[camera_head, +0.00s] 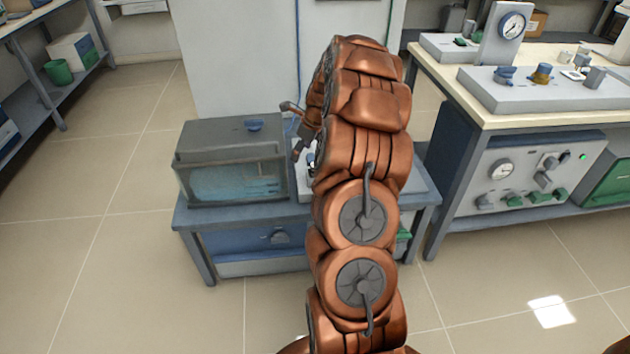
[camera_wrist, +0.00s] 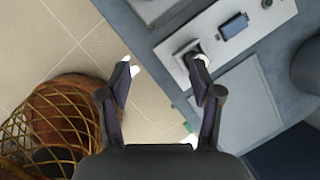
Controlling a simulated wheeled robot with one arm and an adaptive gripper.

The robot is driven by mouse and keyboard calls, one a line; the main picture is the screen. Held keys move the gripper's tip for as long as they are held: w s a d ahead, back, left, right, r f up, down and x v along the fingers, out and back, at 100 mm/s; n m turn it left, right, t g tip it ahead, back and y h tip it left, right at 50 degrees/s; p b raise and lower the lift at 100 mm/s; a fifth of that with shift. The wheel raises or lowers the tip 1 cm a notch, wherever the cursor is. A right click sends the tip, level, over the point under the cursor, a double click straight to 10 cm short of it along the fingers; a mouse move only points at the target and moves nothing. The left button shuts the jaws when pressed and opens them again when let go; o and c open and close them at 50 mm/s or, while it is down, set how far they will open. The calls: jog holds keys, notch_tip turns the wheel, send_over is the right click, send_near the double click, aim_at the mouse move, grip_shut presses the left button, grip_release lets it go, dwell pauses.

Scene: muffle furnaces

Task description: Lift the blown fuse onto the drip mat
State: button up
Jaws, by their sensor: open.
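My gripper (camera_wrist: 165,78) is open, with its fingers spread wide and nothing seen between them. In the head view my gripper (camera_head: 293,130) is partly hidden behind my arm, over the low bench. In the wrist view a small grey and dark piece (camera_wrist: 186,50) stands on a pale panel beside the right fingertip; I cannot tell whether it is the blown fuse. A flat pale grey square (camera_wrist: 240,100) lies on the bench to the right of that finger. It may be the drip mat, but I cannot be sure.
A glass-fronted tank (camera_head: 232,165) stands on the left of the low bench (camera_head: 205,222). A blue block (camera_wrist: 234,27) sits on the panel near the small piece. A taller worktable (camera_head: 520,118) with instruments stands at right. Open tiled floor lies at left.

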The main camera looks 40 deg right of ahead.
jog(key=shift+w+d+f+m+h+b, duration=0.15)
jog(key=shift+w+d+f+m+b, duration=0.3)
jog(key=shift+d+f, duration=1.25)
jog(key=shift+w+d+f+m+h+b, duration=0.1)
jog(key=shift+d+f+m+b, duration=0.5)
jog(key=shift+f, duration=1.9)
jog(key=shift+w+d+f+m+h+b, duration=0.25)
jog(key=shift+d+f+m, duration=0.6)
jog(key=shift+d+f, duration=0.95)
jog(key=shift+a+f, duration=0.3)
jog(key=shift+a, duration=0.05)
grip_shut()
